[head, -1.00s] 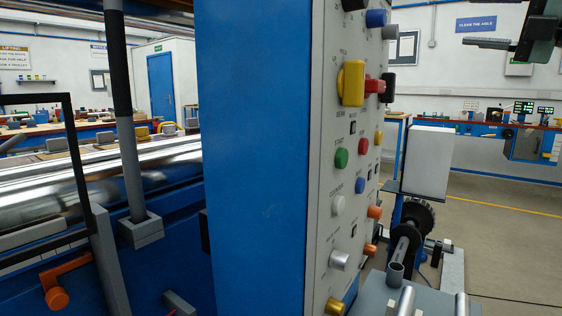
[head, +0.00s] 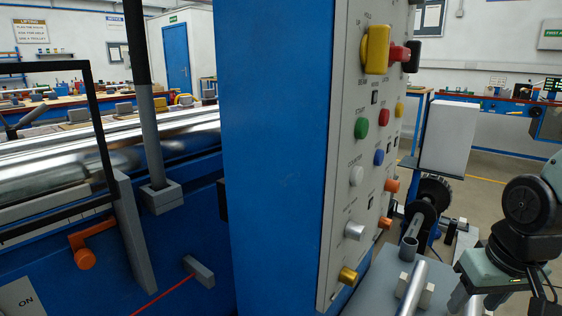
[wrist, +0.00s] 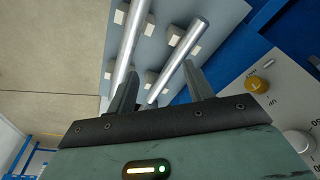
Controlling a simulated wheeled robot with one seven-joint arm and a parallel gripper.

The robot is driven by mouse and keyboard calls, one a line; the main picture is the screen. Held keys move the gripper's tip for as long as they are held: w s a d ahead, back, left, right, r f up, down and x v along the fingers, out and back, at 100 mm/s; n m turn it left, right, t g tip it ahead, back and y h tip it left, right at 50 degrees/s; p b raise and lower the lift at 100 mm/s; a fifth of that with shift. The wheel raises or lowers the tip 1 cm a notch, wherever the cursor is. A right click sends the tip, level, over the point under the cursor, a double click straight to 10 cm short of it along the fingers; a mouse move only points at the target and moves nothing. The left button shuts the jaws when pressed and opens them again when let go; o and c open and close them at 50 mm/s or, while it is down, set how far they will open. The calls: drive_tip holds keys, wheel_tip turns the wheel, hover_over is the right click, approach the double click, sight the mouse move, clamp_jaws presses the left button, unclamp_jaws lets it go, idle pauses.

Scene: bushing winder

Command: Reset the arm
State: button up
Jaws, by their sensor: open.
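My arm (head: 535,205) is bent at the right edge of the head view, with its grey-green hand low. My gripper (head: 466,303) points down beside the grey plate with metal rods. In the wrist view my gripper (wrist: 160,88) is open, its two dark fingers apart. No object is held between them. Two shiny rods (wrist: 183,58) lie on white blocks on the plate beyond the fingers. I cannot tell whether the fingers touch anything.
A blue cabinet with a grey control panel (head: 350,205) stands close in the middle, its knobs and buttons sticking out to the right. A pale box (head: 449,138) stands behind the plate. Steel rollers (head: 110,165) lie to the left. Open floor (head: 480,185) shows at the right.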

drive_tip(key=s+a+r+n+g, duration=0.2)
drive_tip(key=s+a+n, duration=0.8)
drive_tip(key=a, duration=0.8)
wheel_tip(320, 180, up, 21)
drive_tip(key=s+m+p, duration=0.2)
drive_tip(key=p, duration=1.8)
drive_tip(key=shift+s+d+f+y, duration=0.15)
drive_tip(key=shift+s+f+y, duration=0.05)
drive_tip(key=shift+y, duration=0.1)
